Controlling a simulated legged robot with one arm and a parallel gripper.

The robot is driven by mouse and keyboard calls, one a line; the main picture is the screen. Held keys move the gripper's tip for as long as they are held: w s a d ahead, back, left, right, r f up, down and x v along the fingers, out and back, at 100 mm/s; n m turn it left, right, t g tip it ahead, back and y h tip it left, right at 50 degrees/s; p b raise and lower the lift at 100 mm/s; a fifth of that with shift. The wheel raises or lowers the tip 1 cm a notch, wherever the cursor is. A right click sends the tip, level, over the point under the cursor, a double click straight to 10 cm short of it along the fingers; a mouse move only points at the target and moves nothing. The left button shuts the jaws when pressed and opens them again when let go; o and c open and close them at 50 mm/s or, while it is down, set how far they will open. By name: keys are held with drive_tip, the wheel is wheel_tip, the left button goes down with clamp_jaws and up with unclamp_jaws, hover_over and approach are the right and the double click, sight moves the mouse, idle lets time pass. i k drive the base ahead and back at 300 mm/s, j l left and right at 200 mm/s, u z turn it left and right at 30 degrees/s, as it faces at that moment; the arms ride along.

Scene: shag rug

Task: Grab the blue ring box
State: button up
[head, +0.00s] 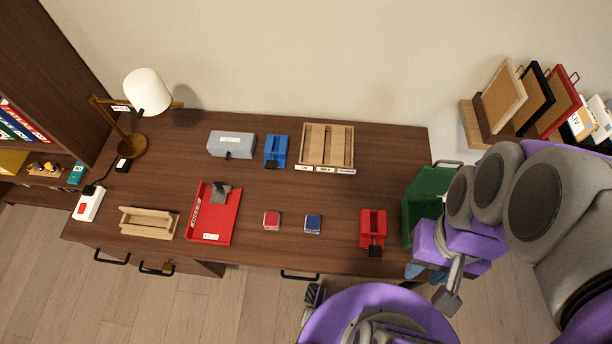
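A small blue box (313,224) with a pale rim lies on the brown desk (330,190), near the middle of its front half. It looks like the ring box and appears closed. A similar small red box (272,220) lies just to its left, apart from it. My gripper (449,286) appears at the right, by the desk's front right corner, below the purple and grey arm links. It is well to the right of the blue box and apart from it. Its fingers are not clear enough to tell open from shut.
A red holder (372,229) and green container (427,190) stand to the right; the container is close to my arm. A red tray (213,215) is left. A blue object (276,150), grey box (231,144) and wooden tray (326,144) stand behind. Desk around the small boxes is clear.

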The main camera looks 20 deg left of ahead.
sight(312, 222)
drive_tip(key=j+u, duration=0.1)
drive_tip(key=u, duration=0.35)
drive_tip(key=j+u, duration=0.15)
drive_tip(key=u, duration=0.25)
drive_tip(key=j+z, duration=0.15)
drive_tip(key=z, duration=0.35)
drive_tip(key=j+z, duration=0.15)
drive_tip(key=z, duration=0.35)
drive_tip(key=k+z, duration=0.1)
drive_tip(key=z, duration=0.4)
drive_tip(key=k+j+z, duration=0.1)
drive_tip(key=z, duration=0.4)
drive_tip(key=k+j+z, duration=0.25)
drive_tip(key=k, duration=0.2)
drive_tip(key=k+j+z, duration=0.25)
drive_tip(key=k, duration=0.25)
drive_tip(key=k+z, duration=0.25)
drive_tip(key=k, duration=0.2)
